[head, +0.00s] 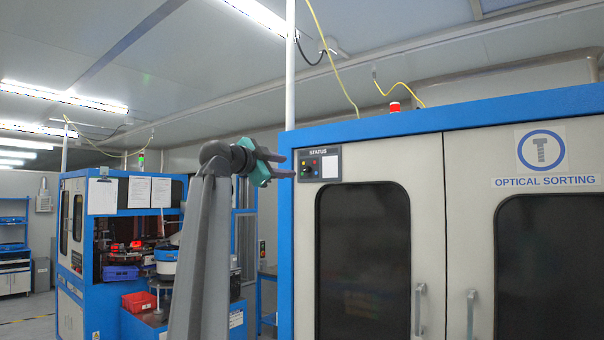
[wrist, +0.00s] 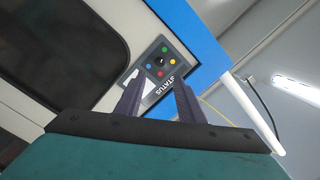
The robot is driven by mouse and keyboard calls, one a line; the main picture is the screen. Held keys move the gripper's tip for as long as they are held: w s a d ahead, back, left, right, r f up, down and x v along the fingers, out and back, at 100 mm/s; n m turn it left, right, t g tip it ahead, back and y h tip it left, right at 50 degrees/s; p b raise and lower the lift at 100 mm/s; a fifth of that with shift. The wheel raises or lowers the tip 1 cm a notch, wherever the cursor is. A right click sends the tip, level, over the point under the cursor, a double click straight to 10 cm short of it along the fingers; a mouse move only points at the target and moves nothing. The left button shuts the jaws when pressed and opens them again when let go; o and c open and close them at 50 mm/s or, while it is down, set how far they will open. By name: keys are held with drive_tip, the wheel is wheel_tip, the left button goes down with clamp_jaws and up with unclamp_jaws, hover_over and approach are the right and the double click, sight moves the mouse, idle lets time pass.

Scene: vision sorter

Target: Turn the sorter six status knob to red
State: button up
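Which dot the knob points at is too small to tell. My gripper (head: 288,166) is open and empty, just left of the panel in the head view. In the wrist view, the gripper's two dark fingers (wrist: 157,86) stand apart, with the knob beyond their tips.
The near sorter (head: 450,200) has dark-windowed doors, handles (head: 419,308) and a blue frame (head: 300,240). A red beacon (head: 395,106) is on top. Another blue-and-white machine (head: 105,215) with bins stands at the left. A white pole (head: 290,65) rises near my gripper.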

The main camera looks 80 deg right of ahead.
sight(306, 169)
drive_tip(key=p+x, duration=0.2)
drive_tip(key=x, duration=0.7)
drive_tip(key=shift+r+p, duration=0.1)
drive_tip(key=shift+p, duration=0.3)
drive_tip(key=shift+s+d, duration=0.3)
drive_tip(key=shift+d, duration=0.35)
clamp_jaws()
